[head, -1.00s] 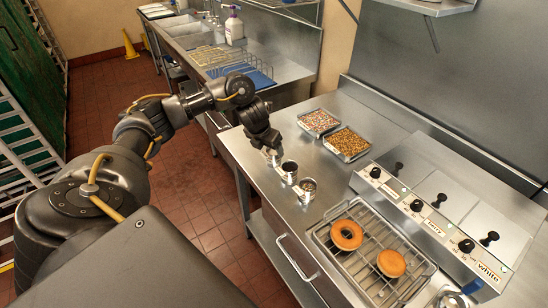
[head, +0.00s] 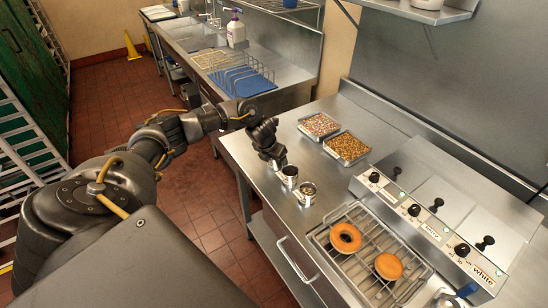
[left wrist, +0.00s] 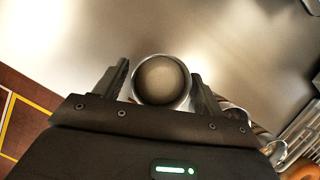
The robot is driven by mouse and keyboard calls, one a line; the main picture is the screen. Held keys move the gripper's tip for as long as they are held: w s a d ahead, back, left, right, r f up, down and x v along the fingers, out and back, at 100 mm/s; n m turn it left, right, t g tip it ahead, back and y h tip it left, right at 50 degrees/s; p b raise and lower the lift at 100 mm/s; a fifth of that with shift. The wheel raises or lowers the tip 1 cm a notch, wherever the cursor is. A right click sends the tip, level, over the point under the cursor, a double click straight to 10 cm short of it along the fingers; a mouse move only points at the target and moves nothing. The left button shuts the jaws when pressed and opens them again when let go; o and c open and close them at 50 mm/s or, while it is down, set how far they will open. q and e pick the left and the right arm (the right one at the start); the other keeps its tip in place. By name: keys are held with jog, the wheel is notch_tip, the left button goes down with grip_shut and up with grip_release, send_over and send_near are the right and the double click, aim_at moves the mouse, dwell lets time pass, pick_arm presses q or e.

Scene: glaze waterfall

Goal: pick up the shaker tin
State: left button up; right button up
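A round metal shaker tin (left wrist: 162,82) shows end-on in the left wrist view, between the two fingers of my left gripper (left wrist: 160,88). A finger stands on each side of it, with a narrow gap visible, so the gripper looks open around the tin. In the head view my left gripper (head: 276,161) points down at the left edge of the steel counter and hides most of that tin. Two similar small metal tins, a nearer one (head: 306,193) and a middle one (head: 289,176), stand beside it. My right gripper is not in view.
Trays of colored sprinkles (head: 319,125) and brown topping (head: 346,147) lie behind the tins. A wire rack (head: 366,262) with two donuts and a unit with black knobs (head: 421,215) are to the right. The steel counter (head: 285,138) is bare around the sprinkle trays' left side.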

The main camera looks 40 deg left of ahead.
pick_arm(q)
jog(key=c, duration=1)
jog(key=shift+c, duration=0.2)
jog(key=shift+w+r, duration=0.1)
jog(key=shift+r+b, duration=0.3)
jog(key=shift+b, duration=0.15)
jog(key=v, duration=0.1)
jog(key=b+v, duration=0.1)
jog(key=shift+w+a+r, duration=0.1)
jog(key=shift+w+r, duration=0.05)
jog(key=shift+r, duration=0.35)
jog(key=s+d+r, duration=0.1)
jog(key=s+r, duration=0.8)
jog(key=s, duration=0.4)
jog(key=shift+s+d+r+p, duration=0.2)
jog(key=shift+s+p, duration=0.1)
jog(key=shift+p, duration=0.1)
